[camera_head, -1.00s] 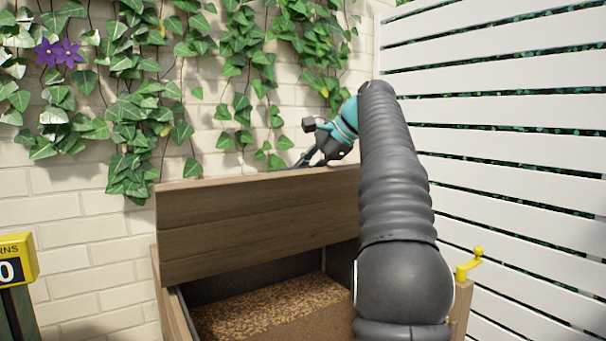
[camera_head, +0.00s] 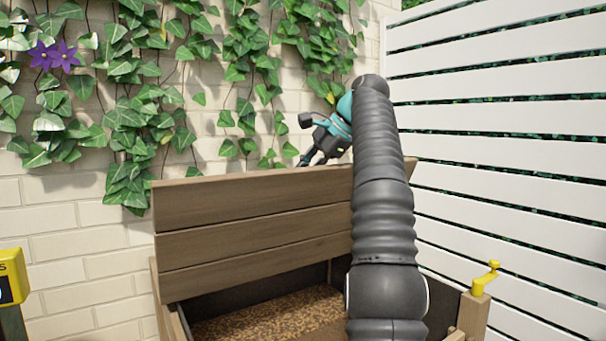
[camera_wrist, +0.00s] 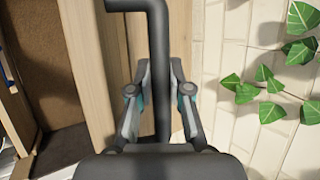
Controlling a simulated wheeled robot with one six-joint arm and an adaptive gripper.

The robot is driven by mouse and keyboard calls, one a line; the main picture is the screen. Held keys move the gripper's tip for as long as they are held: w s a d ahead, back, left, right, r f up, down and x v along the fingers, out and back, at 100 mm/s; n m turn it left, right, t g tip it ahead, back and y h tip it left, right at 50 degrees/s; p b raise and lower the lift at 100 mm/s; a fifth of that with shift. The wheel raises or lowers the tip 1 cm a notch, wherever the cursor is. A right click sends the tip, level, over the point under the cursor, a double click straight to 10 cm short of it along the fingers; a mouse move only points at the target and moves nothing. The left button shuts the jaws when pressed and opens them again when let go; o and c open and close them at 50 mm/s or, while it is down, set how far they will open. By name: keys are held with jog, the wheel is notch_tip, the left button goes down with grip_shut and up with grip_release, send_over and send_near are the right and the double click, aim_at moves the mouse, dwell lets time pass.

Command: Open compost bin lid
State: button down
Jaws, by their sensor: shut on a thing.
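The compost bin lid (camera_head: 250,217) is a broad panel of brown wooden planks, raised steeply above the bin (camera_head: 165,318). Brown compost (camera_head: 270,313) shows in the opening below it. My gripper (camera_head: 303,163) is at the lid's top edge, beside the wall. In the wrist view my gripper (camera_wrist: 160,78) has its fingers on both sides of a dark bent bar, the handle (camera_wrist: 161,50), and is shut on it. The lid's wooden edge (camera_wrist: 112,60) runs just left of the fingers there. My arm hides the lid's right part in the head view.
A brick wall (camera_head: 80,235) with hanging ivy (camera_head: 135,110) stands close behind the lid. A white slatted fence (camera_head: 500,150) stands at right. A yellow sign (camera_head: 12,277) is at far left.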

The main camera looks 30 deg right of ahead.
dwell(0.4)
jog(key=c, duration=1.3)
grip_release()
jog(key=shift+c, duration=0.2)
jog(key=shift+s+a, duration=0.1)
